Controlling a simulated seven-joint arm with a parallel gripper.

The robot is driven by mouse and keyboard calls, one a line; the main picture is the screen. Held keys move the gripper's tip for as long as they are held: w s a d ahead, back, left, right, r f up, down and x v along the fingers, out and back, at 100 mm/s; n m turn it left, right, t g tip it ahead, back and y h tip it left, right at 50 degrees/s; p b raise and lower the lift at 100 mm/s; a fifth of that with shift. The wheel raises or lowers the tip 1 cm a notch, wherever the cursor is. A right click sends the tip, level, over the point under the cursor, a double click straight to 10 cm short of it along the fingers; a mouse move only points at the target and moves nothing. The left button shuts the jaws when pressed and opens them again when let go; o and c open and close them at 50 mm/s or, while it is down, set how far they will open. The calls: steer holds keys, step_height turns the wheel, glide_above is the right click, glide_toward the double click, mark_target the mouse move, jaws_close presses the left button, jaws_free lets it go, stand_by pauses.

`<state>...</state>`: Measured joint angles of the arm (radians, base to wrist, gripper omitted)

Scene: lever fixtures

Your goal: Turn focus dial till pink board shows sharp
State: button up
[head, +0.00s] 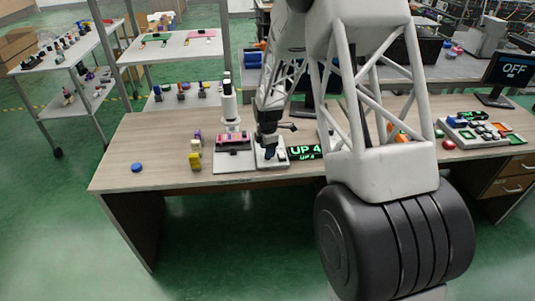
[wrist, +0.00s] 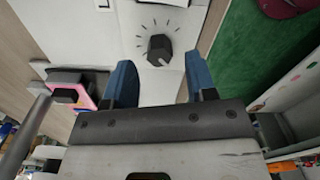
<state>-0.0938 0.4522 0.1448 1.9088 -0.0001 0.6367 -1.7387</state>
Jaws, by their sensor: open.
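The focus dial (wrist: 159,49) is a dark faceted knob with a light pointer line, on a white plate with tick marks around it. My gripper (wrist: 161,78) is open, its two blue fingers apart. In the wrist view the dial shows between and just beyond the fingertips, and I see no contact. In the head view my gripper (head: 268,153) is over the white dial plate (head: 264,164) and hides the dial. The pink board (head: 233,139) sits under a white upright scope (head: 229,103) to the left. The pink board also shows in the wrist view (wrist: 84,92), partly covered.
A black sign (head: 304,152) with green "UP 4" text stands right of the dial plate. Yellow blocks (head: 195,160) and a blue disc (head: 137,167) are on the desk's left. A button panel (head: 482,132) and an "OFF" screen (head: 514,70) are at the right. The desk's front left is clear.

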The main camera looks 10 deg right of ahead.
steer(key=shift+f, duration=1.35)
steer(key=c, duration=0.9)
